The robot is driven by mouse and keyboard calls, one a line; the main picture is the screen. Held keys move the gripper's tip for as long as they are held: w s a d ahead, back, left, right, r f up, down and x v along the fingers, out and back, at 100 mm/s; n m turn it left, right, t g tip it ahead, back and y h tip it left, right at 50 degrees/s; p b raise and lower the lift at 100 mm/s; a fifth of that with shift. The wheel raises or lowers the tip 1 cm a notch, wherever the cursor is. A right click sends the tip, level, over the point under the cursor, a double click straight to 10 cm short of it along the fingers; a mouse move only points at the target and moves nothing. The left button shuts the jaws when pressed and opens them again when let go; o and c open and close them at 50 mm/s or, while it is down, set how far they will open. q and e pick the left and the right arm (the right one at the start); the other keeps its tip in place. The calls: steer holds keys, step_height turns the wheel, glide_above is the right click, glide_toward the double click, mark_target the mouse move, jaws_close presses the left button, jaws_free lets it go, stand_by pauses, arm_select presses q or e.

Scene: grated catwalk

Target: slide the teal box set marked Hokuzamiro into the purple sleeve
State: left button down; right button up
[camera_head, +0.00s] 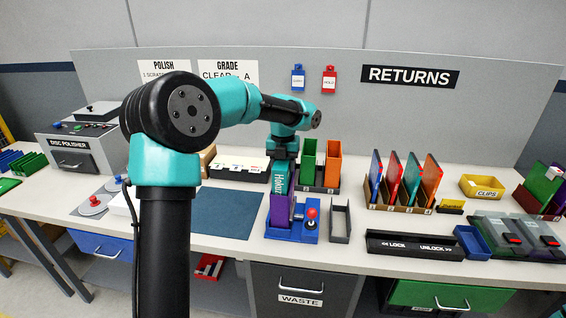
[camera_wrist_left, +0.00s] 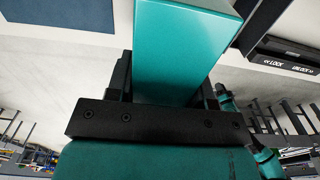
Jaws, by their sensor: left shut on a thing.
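The teal box set (camera_head: 281,181), with partly readable white lettering on its spine, is upright below my left gripper (camera_head: 285,157) in the head view. The gripper is shut on its upper part. The box set also fills the middle of the left wrist view (camera_wrist_left: 183,45), between the fingers of the left gripper (camera_wrist_left: 165,88). The purple sleeve (camera_head: 279,213) stands in a blue fixture (camera_head: 283,235) directly below the box set. The box's lower end is at the sleeve's top; I cannot tell whether it is inside. My right gripper is not in view.
A red-knobbed lever (camera_head: 311,217) stands on the fixture's right side. A grey open holder (camera_head: 340,221) is to its right, and a dark blue mat (camera_head: 226,212) to its left. Green and orange cases (camera_head: 333,163) stand close behind. A dark lock tray (camera_head: 415,246) lies at front right.

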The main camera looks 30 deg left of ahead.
arm_select(q)
steer(key=shift+f, duration=2.1)
jaws_free()
steer(key=shift+r, duration=0.15)
steer(key=shift+r, duration=3.85)
steer(key=shift+f, duration=0.1)
